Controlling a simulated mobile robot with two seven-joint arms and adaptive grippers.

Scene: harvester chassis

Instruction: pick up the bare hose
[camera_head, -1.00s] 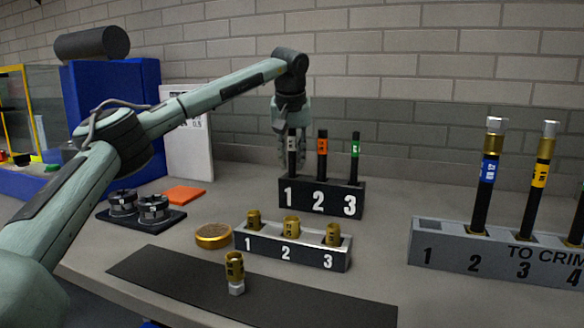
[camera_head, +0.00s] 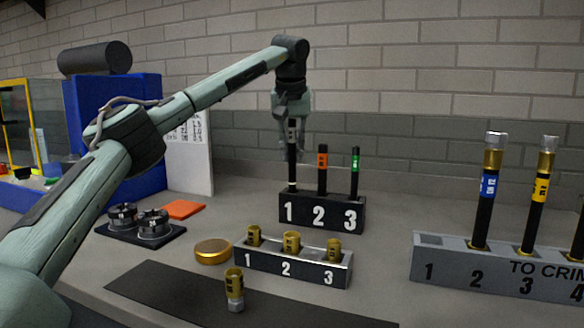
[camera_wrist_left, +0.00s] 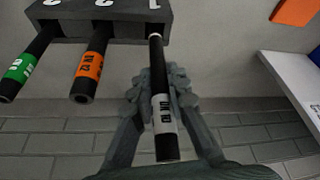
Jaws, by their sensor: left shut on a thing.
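My left gripper (camera_head: 292,132) is shut on a black bare hose with a grey-white label (camera_wrist_left: 162,112). The hose is upright at slot 1 of the black block (camera_head: 301,214) marked 1, 2, 3. Its lower end with a white band shows at the top of the block; whether the tip is still inside the slot I cannot tell. An orange-labelled hose (camera_head: 322,172) stands in slot 2 and a green-labelled hose (camera_head: 355,175) in slot 3. My right gripper is not in view.
A grey block with brass fittings (camera_head: 318,274) stands in front. A loose fitting (camera_head: 234,289) stands on the dark mat (camera_head: 160,287). A "TO CRIMP" rack (camera_head: 455,267) with fitted hoses is at right. A brass dish (camera_head: 212,252) sits left. A brick wall rises behind.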

